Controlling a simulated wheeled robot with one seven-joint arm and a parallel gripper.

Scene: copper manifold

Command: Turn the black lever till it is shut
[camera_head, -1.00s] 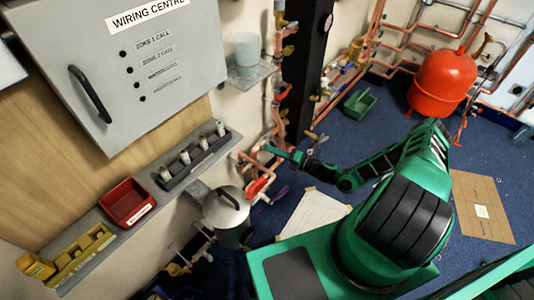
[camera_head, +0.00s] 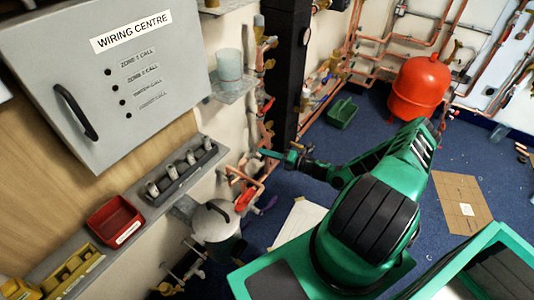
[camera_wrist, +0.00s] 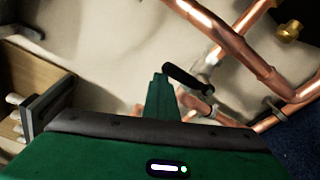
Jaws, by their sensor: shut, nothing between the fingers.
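The black lever (camera_wrist: 188,80) shows in the wrist view as a short dark bar. It slants from upper left down to the right, beside a metal valve body (camera_wrist: 208,75) on a copper pipe. My gripper (camera_wrist: 160,78) is shut and empty, its green fingers pointing up at the lever's left end. The fingertips are very close to that end; I cannot tell whether they touch. In the head view my gripper (camera_head: 266,153) reaches left to the pipes by the wall. I cannot make out the black lever there.
Copper pipes (camera_wrist: 240,45) run close on the right in the wrist view. In the head view a red lever (camera_head: 245,198) and a metal pot (camera_head: 213,222) are below my gripper. A grey wiring cabinet (camera_head: 150,110) is at left. Blue floor with a green tray (camera_head: 342,112) lies right.

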